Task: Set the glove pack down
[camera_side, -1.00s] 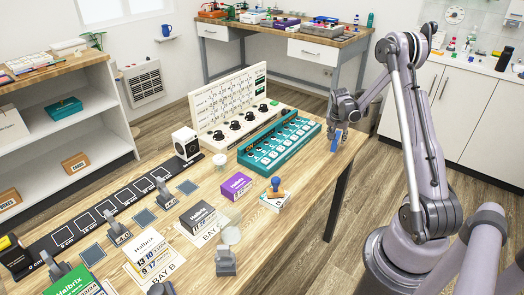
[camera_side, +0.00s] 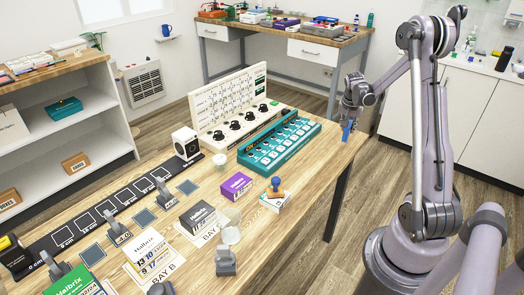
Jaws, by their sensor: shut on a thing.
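My gripper (camera_side: 348,120) is at the right of the picture, in the air by the table's far right edge. It points down and is shut on a small blue thing (camera_side: 347,132), which I take to be the glove pack. The fingers hide part of it, and it is too small to read any label. It hangs apart from the tabletop, to the right of the teal tray.
The wooden table (camera_side: 315,165) holds a teal tray (camera_side: 280,142), a panel with black knobs (camera_side: 240,120), a purple box (camera_side: 236,186), a dark box (camera_side: 198,217), a white box (camera_side: 149,250) and a blue-handled stamp (camera_side: 275,184). Bare wood lies right of the stamp.

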